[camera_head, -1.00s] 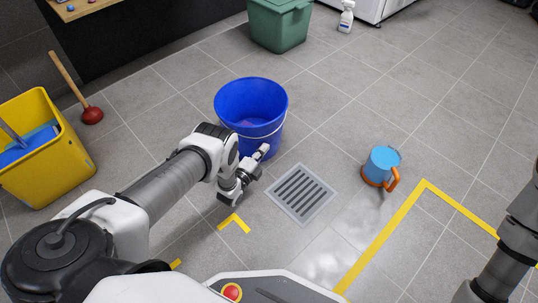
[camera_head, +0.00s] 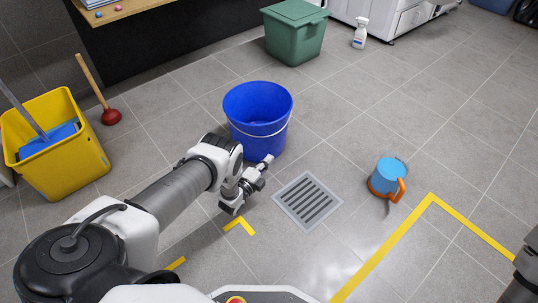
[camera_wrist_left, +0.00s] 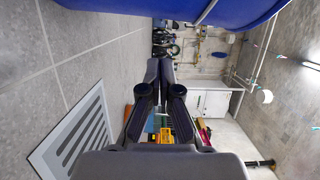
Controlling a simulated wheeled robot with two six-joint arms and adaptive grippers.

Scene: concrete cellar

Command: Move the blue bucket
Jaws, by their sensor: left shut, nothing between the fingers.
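The blue bucket (camera_head: 258,112) stands upright on the tiled floor, with its thin handle hanging down its front side. My left gripper (camera_head: 268,162) is low in front of the bucket, close to its lower right side in the head view. Its fingers are shut and empty; in the left wrist view the fingertips (camera_wrist_left: 160,64) are together. The bucket's blue wall (camera_wrist_left: 240,12) fills the top of the wrist view, beside the fingers. I cannot tell whether the gripper touches the bucket. My right gripper is out of view; only part of that arm shows at the right edge.
A floor drain (camera_head: 307,201) lies just right of my left gripper. A yellow mop bucket (camera_head: 62,165), plunger (camera_head: 110,116) and green bin (camera_head: 294,38) stand farther out.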

